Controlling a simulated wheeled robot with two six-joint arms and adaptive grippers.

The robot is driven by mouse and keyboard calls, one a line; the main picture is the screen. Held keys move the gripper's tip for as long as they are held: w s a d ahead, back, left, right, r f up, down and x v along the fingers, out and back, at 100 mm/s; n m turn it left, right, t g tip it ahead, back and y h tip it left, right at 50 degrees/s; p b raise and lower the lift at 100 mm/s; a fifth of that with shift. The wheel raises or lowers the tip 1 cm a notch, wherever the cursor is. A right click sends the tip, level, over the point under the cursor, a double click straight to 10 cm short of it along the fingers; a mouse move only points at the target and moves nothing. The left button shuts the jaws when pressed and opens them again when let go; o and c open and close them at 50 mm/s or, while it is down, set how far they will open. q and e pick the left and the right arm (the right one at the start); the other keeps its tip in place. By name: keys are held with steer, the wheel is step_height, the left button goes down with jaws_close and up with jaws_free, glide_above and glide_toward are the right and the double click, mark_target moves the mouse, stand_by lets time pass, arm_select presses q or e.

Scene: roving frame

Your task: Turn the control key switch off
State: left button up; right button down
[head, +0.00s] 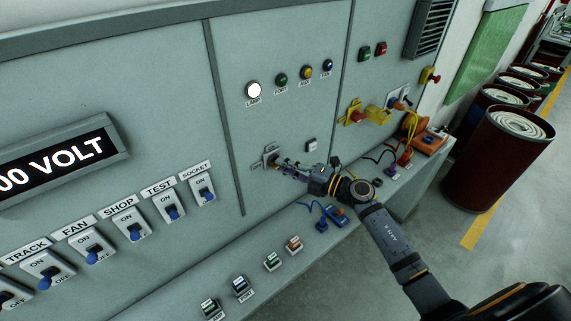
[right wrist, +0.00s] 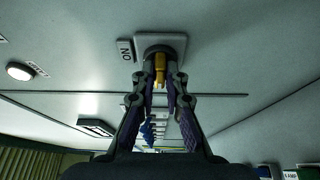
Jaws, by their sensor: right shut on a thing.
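The control key switch (head: 268,155) is a small plate with a key on the grey-green panel, below the row of lamps. In the right wrist view its square plate (right wrist: 176,41) has a dark round lock with a brass-coloured key (right wrist: 160,67). An ON label (right wrist: 126,51) sits beside the plate. My right gripper (head: 281,167) reaches the switch from the right. Its fingers (right wrist: 161,82) are shut on the key, one on each side. The fingers partly hide the key in the head view. My left gripper is not in view.
A white LAMP light (head: 253,90) glows above the switch. Toggle switches (head: 131,222) line the panel at left. A ledge (head: 300,237) below carries a blue plug (head: 322,225) and cables. Dark red drums (head: 497,160) stand at right.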

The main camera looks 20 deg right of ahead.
steer(key=shift+f, duration=0.1)
stand_by(0.4)
steer(key=c, duration=1.4)
jaws_free()
steer(key=shift+s+d, duration=0.1)
steer(key=v, duration=1.1)
steer(key=shift+s+d, duration=0.25)
steer(key=shift+d, duration=0.1)
